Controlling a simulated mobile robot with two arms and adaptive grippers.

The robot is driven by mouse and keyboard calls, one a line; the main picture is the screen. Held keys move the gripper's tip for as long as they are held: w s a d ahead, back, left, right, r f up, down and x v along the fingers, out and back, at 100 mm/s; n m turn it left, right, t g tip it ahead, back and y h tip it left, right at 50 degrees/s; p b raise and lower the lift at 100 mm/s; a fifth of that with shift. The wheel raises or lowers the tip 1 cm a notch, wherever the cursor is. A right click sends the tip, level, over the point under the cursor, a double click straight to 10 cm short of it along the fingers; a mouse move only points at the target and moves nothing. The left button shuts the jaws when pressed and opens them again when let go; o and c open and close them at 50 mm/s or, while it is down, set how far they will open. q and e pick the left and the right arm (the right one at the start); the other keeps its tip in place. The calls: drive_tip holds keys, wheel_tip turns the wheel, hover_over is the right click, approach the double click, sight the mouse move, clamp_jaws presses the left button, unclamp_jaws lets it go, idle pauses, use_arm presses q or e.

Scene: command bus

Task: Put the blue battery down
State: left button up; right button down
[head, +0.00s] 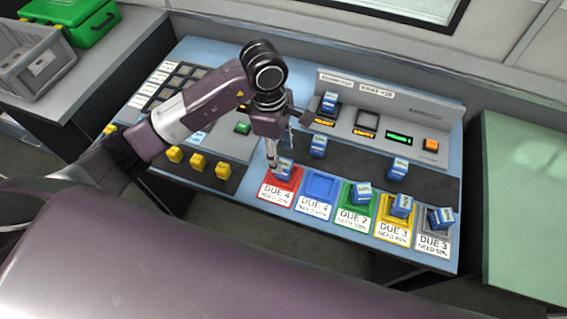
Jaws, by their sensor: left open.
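A blue battery (284,168) with a white label stands on the red pad (268,186), marked "DUE 4". My left gripper (279,153) is above and beside this battery, with a fingertip close to it. The gripper is open; whether it touches the battery cannot be told, as the fingers partly cover it. More blue batteries sit on the green pad (344,206), the yellow pad (384,214) and the grey pad (424,228). The blue pad (319,187) is bare. My right gripper is not in view.
Two blue batteries stand on the dark strip (356,162) behind the pads. Another battery (328,102) is in the grey charger unit (420,112) at the back. Yellow blocks (197,163) line the left front edge. A green table (525,190) is at the right.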

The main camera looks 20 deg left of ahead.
use_arm(q)
wheel_tip(320, 180, up, 6)
drive_tip(key=b, duration=0.1)
drive_tip(key=shift+a+r, duration=0.25)
drive_tip(key=shift+a, duration=0.1)
